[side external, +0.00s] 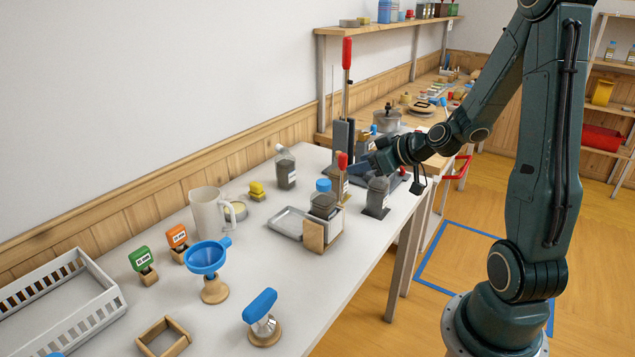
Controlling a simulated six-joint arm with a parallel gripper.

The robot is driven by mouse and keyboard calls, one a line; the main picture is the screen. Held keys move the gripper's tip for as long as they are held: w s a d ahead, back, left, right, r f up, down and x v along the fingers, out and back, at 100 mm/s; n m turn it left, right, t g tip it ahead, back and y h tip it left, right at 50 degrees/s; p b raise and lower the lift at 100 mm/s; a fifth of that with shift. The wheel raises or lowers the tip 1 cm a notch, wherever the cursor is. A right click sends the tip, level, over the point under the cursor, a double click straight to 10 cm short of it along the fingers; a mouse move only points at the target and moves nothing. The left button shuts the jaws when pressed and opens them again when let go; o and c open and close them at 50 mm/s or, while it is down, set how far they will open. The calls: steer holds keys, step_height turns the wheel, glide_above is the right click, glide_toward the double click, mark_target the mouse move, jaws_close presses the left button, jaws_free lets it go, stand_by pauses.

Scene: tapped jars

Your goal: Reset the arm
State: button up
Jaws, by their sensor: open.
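My gripper (376,165) is at the far part of the white table, at the end of my dark green arm. Its jaws are open, though they look small and partly merge with the dark things behind them. A jar with a blue lid (323,197) sits in a wooden holder (318,235) with a red-handled tap, to the left of my gripper.
A tall red-handled press (346,60) rises behind my gripper. A clear bottle (286,168), white jug (207,212), metal tray (285,224), blue funnel (206,257), blue-topped stand (262,310) and white basket (60,305) occupy the table. The floor to the right is open.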

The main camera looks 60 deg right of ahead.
steer(key=s+a+r+n+g+y, duration=0.1)
steer(key=s+a+r+g, duration=0.1)
steer(key=a, duration=0.4)
steer(key=s+a+r+n+g+y, duration=0.1)
steer(key=s+a+r, duration=0.15)
steer(key=a, duration=0.45)
steer(key=s+a+r+m+g, duration=0.1)
steer(key=s+a+r, duration=0.1)
steer(key=s, duration=0.4)
steer(key=s+a+r+g+h, duration=0.1)
steer(key=s+a+r+g, duration=0.1)
steer(key=s, duration=0.5)
steer(key=shift+s+a+r+m, duration=0.2)
steer(key=shift+a+r+m, duration=0.2)
steer(key=shift+a+r, duration=0.4)
